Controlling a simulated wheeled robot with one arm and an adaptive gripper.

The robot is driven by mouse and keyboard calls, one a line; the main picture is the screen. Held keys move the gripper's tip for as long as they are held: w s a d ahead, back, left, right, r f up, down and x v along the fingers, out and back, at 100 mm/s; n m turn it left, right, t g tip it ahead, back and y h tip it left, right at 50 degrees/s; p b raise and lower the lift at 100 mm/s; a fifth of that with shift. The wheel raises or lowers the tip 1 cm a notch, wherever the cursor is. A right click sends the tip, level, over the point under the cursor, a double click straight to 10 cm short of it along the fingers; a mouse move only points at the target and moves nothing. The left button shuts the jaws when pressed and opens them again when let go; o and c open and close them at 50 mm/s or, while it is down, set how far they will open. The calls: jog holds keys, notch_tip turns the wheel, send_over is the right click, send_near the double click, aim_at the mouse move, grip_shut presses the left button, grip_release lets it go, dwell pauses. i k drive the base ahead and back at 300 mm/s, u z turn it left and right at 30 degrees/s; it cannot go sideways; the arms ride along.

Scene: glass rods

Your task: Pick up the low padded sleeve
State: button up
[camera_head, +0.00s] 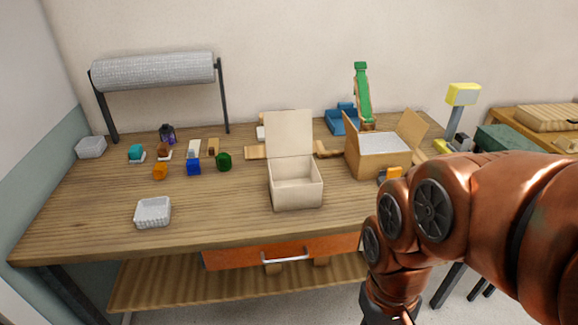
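A low, white, ribbed open piece (153,212) lies near the front left of the wooden table. It looks padded and is the likeliest match for the low padded sleeve, but I cannot be sure. Nothing of mine touches it. My copper-coloured arm comes in from the right and bends down past the table's front right. My gripper's fingers are below the bottom edge of the picture.
An open cream box (296,195) stands mid-table, with an open cardboard box (380,160) to its right. Small coloured blocks (193,167) and a pale container (90,147) lie at the left. Bare table surrounds the white piece. An orange drawer (240,258) is under the front edge.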

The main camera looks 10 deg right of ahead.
aim_at(151, 213)
jog(key=u, duration=0.95)
jog(key=i, duration=0.75)
jog(key=u, duration=1.5)
